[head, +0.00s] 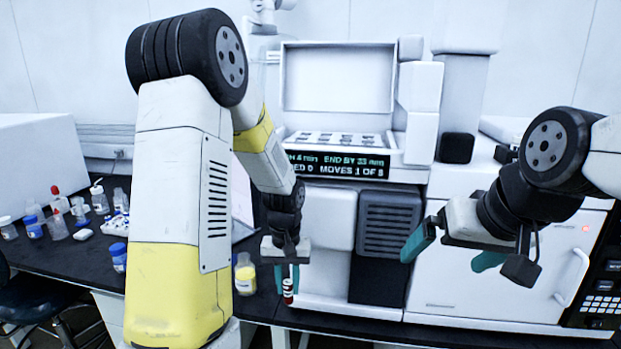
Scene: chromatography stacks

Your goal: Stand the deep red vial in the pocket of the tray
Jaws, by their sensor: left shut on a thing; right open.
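My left gripper (287,272) points down in front of the white instrument, near the bench's front edge. It is shut on a small vial (288,291) with dark red and white bands, which hangs about upright below the fingers. The fingers hide its upper part. A pale tray (335,147) with several pockets lies in the open top of the instrument, farther back and higher in the picture than the vial. What its pockets hold is too small to tell. My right gripper (453,252) is open and empty at the right, with its teal fingers apart.
A display (337,165) runs along the instrument's front below the tray, and its raised lid (337,78) stands behind. A yellow-labelled bottle (245,275) stands left of my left gripper. Several bottles and a blue-capped jar (118,257) crowd the bench at left.

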